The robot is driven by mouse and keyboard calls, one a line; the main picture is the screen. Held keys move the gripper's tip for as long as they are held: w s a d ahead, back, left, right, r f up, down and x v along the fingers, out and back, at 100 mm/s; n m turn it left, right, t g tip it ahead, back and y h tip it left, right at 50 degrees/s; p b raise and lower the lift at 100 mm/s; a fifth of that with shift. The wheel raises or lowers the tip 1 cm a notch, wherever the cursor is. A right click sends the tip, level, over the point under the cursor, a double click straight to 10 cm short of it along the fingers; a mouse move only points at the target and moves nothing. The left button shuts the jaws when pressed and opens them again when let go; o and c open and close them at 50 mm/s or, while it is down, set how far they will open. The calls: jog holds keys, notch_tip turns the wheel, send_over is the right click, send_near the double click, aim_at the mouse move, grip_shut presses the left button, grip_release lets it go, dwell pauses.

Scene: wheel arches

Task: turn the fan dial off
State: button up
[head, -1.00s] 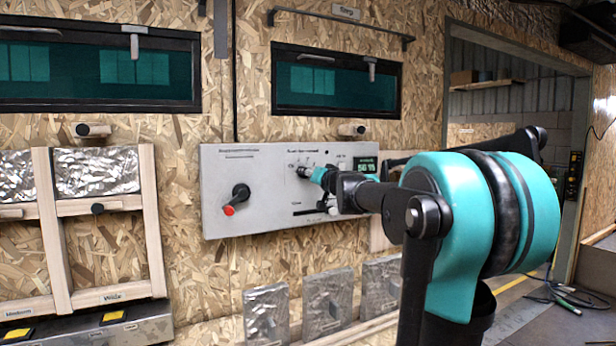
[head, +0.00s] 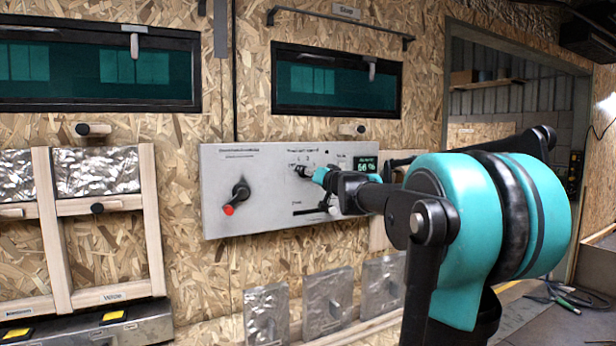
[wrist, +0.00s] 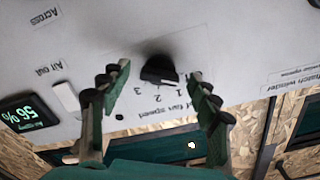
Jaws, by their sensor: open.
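The fan dial (wrist: 158,70) is a small black knob on the pale grey control panel (head: 222,165). In the wrist view, which shows the panel upside down, the numbers 1, 2, 3 and "fan speed" lettering are by the knob. Its exact setting is unclear. My gripper (wrist: 158,75) is open, with one finger on either side of the dial and a visible gap at each side. In the head view my gripper (head: 318,175) is up against the panel at the dial, largely covering it.
A black lever with a red tip (head: 234,200) is left of the dial. A slider (head: 310,211) sits below. The display (head: 366,165) reads 56 %. Dark windows (head: 336,80) are above; metal plates (head: 328,300) stand below the panel.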

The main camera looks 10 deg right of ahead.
jog(key=v, duration=1.1)
